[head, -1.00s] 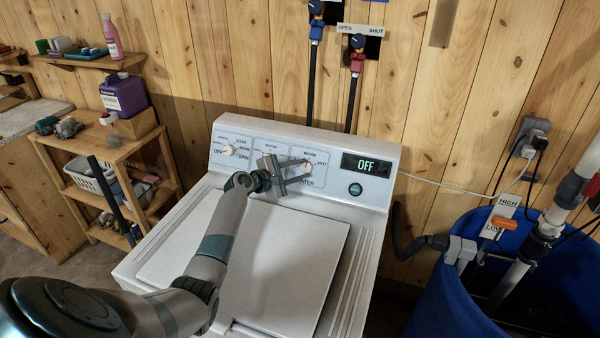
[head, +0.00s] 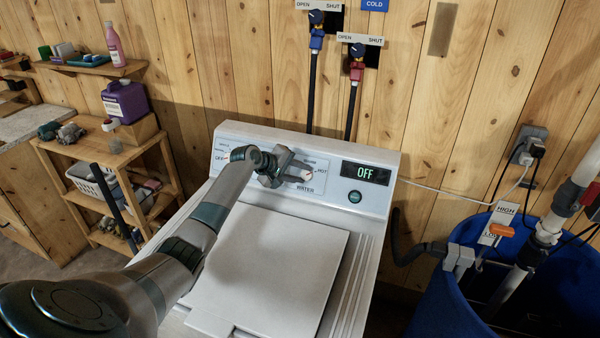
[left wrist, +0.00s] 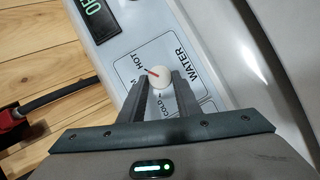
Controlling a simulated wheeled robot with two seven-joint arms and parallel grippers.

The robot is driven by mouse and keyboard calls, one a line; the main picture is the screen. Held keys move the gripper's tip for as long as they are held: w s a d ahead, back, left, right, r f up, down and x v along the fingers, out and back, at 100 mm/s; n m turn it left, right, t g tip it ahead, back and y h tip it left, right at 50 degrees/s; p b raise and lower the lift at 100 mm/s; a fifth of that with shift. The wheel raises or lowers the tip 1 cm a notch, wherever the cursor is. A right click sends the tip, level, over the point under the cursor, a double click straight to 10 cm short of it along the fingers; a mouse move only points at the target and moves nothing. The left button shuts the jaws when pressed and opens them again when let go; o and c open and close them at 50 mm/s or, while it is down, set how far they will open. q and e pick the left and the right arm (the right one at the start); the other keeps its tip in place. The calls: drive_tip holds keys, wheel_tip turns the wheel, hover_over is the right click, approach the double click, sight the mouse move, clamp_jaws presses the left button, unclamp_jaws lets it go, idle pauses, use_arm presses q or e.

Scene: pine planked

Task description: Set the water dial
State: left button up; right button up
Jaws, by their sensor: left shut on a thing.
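The water dial (head: 308,174) is a small white knob on the white washer's control panel (head: 330,198). It sits above the WATER label and left of the display (head: 366,172), which reads OFF. My left gripper (head: 302,174) reaches the panel from the left and is shut on the water dial. In the left wrist view the dial (left wrist: 161,77) lies between the two fingertips (left wrist: 160,82). Its red pointer aims up-left in that picture, roughly towards the HOT label. The WARM label is partly hidden by a finger. My right gripper is not in view.
My arm covers the middle dial and part of the left one. A round button (head: 355,196) sits below the display. The washer lid (head: 275,265) is shut. Valves (head: 357,70) with hoses are on the wall behind. A blue barrel (head: 430,300) stands at right.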

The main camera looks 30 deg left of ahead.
use_arm(q)
drive_tip(key=shift+m+g, duration=0.3)
drive_tip(key=shift+m, duration=0.2)
drive_tip(key=shift+d+f, duration=0.1)
drive_tip(key=o, duration=1.1)
drive_tip(key=shift+c, duration=0.2)
drive_tip(key=shift+s+a+r, duration=0.2)
drive_tip(key=shift+s+r, duration=0.1)
drive_tip(key=shift+r, duration=0.05)
drive_tip(key=b+v, duration=0.5)
drive_tip(key=v, duration=1.1)
drive_tip(key=shift+s+d+r, duration=0.2)
drive_tip(key=shift+s, duration=0.1)
drive_tip(key=shift+f, duration=0.15)
